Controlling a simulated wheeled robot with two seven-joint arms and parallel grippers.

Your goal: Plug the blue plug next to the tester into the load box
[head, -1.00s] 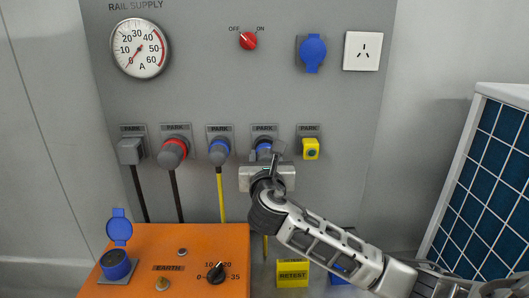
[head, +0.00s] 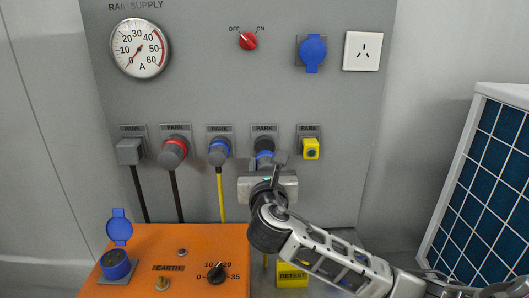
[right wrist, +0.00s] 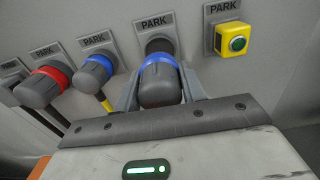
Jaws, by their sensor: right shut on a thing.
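The blue-ringed grey plug (head: 264,155) is at the fourth PARK holder (head: 264,129), left of the yellow tester (head: 311,149) with its green button. My right gripper (right wrist: 162,95) is shut on this plug, with a finger on each side of its grey body. A dark round part shows between the plug and the holder plate; I cannot tell whether the plug is fully clear of it. The orange load box (head: 190,245) is at lower left. Its blue socket (head: 116,264) has its lid (head: 119,227) standing open. My left gripper is not in view.
Another blue-ringed plug (head: 219,152) with a yellow cable, a red-ringed plug (head: 173,153) and a grey square plug (head: 131,151) are parked to the left. A yellow RETEST tag (head: 293,275) is below my arm. A blue-tiled panel (head: 485,170) stands at right.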

